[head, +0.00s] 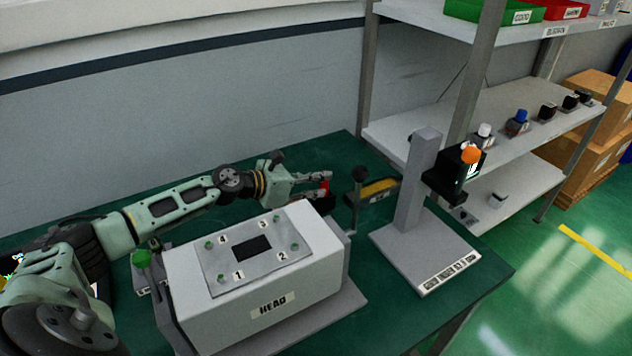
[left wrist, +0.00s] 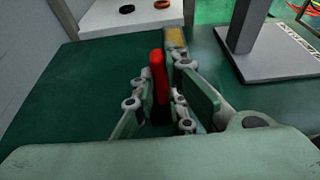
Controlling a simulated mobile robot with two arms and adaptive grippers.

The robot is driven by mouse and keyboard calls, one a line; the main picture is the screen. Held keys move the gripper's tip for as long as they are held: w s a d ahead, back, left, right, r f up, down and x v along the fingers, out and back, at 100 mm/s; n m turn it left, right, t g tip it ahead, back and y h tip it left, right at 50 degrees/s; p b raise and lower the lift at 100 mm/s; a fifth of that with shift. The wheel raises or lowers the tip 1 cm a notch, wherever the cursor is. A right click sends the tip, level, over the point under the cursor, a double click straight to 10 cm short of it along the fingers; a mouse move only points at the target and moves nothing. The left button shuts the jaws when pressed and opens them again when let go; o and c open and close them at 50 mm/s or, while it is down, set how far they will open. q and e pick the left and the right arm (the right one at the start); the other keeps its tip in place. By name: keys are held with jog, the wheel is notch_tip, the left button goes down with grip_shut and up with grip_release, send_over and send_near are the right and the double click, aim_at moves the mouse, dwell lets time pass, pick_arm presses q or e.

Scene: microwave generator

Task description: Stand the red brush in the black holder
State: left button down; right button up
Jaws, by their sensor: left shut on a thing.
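The red brush (head: 324,187) is between the fingers of my left gripper (head: 318,182), just behind the white HEAD box. In the left wrist view the red brush (left wrist: 158,72) stands roughly upright between the fingers of my left gripper (left wrist: 168,85), which is shut on it. A dark part (head: 325,205) shows directly below the red in the head view. I cannot tell whether it is the brush's lower end or the black holder. The brush's lower end is partly hidden by the box and fingers. My right gripper is not in view.
The white HEAD box (head: 260,285) stands in front of the gripper. A yellow-topped block (head: 380,187) and a black-knobbed post (head: 360,174) are close to its right. A grey stand (head: 416,190) stands further right. The green table (head: 325,155) is bare behind the arm.

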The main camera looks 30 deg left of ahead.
pick_arm(q)
jog(key=c, duration=1.8)
grip_release()
jog(key=shift+f, duration=0.1)
jog(key=shift+o, duration=0.2)
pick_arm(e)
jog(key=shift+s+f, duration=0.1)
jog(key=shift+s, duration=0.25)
pick_arm(q)
jog(key=b+v, duration=0.2)
jog(key=v, duration=0.4)
jog(key=shift+s+a, duration=0.2)
jog(key=shift+s, duration=0.1)
jog(key=shift+b+v, duration=0.5)
jog(key=shift+v, duration=0.6)
jog(key=shift+s+r, duration=0.2)
jog(key=shift+r, duration=0.1)
jog(key=v, duration=0.2)
jog(key=shift+s+a+r+p, duration=0.15)
jog(key=shift+s+a+p, duration=0.05)
jog(key=shift+p, duration=0.2)
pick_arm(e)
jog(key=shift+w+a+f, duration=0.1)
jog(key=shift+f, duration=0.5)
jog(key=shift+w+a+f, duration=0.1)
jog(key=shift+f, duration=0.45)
